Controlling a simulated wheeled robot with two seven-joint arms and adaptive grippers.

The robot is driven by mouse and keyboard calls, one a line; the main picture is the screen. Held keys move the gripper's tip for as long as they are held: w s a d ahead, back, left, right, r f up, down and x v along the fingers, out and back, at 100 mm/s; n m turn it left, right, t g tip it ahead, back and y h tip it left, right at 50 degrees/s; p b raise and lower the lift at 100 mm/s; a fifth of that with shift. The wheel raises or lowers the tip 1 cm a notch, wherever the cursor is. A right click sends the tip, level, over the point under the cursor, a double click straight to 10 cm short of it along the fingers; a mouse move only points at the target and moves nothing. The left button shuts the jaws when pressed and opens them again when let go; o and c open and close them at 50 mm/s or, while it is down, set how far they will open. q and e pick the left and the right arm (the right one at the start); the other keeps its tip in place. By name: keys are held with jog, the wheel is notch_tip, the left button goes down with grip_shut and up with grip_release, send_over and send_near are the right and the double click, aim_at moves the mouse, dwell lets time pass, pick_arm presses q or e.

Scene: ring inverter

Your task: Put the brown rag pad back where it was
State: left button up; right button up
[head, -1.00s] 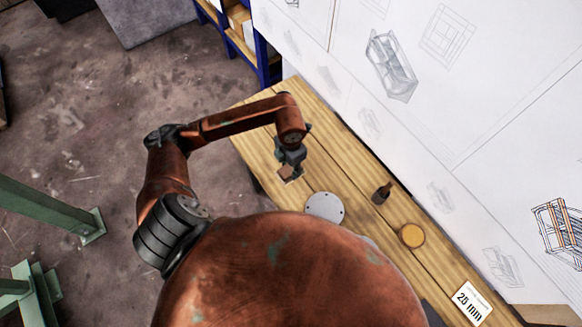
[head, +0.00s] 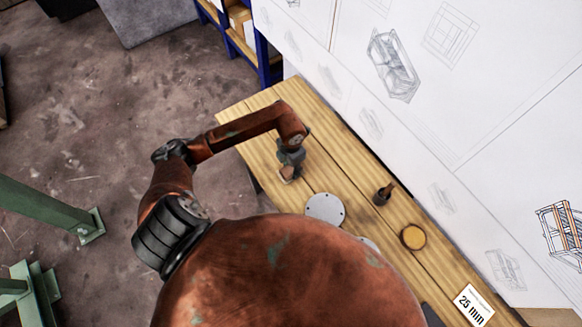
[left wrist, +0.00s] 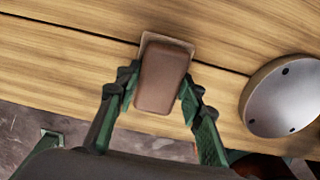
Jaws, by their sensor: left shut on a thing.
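The brown rag pad (left wrist: 163,82) is a rounded brown block between the fingers of my left gripper (left wrist: 160,100), which is shut on it. A thin pale tan square edge (left wrist: 150,38) shows just behind the pad in the left wrist view. I cannot tell whether the pad touches it. In the head view my left gripper (head: 290,172) is low over the wooden bench (head: 250,125), left of a grey round plate. The pad is mostly hidden there by the gripper. My right gripper is not in view.
The grey round plate (head: 325,208) lies close to the right of the gripper. Further right are a small dark bottle-like item (head: 382,194), a round amber-topped item (head: 413,237) and a "25 mm" card (head: 474,305). A white drawing board (head: 450,100) stands behind the bench.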

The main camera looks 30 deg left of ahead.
pick_arm(q)
jog(key=shift+f, duration=0.15)
jog(key=o, duration=1)
notch_tip(320, 180, up, 12)
jog(key=shift+r+p, duration=0.2)
jog(key=shift+p, duration=0.35)
